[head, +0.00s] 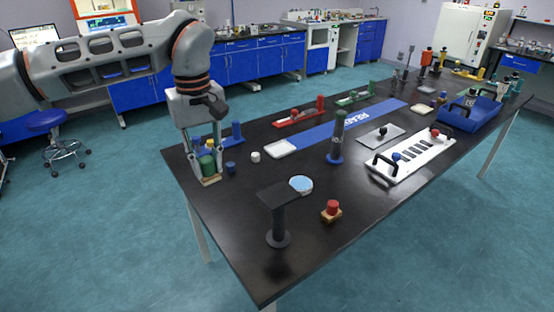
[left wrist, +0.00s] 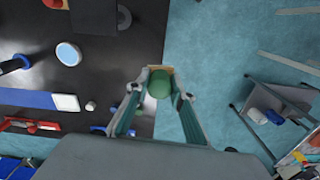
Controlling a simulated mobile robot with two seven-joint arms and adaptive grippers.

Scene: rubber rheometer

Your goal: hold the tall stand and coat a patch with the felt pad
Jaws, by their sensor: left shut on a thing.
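The tall stand (head: 279,214) is black with a round foot and a flat plate on top. It stands upright at the near end of the table, and its plate shows in the left wrist view (left wrist: 93,14). My left gripper (head: 206,165) is shut on a green-knobbed block (head: 208,167) with a tan base, at the table's left edge. The green knob sits between the fingers in the left wrist view (left wrist: 159,84). Whether the base touches the table is unclear. A red-knobbed block (head: 332,206) stands right of the stand. Which block is the felt pad is unclear. My right gripper is out of view.
A round dish with light blue content (head: 301,184) lies behind the stand. A small white cup (head: 255,157), a blue cup (head: 231,168) and a dark post on a blue foot (head: 336,142) stand nearby. A white rack (head: 413,157) and blue bin (head: 472,112) are farther right.

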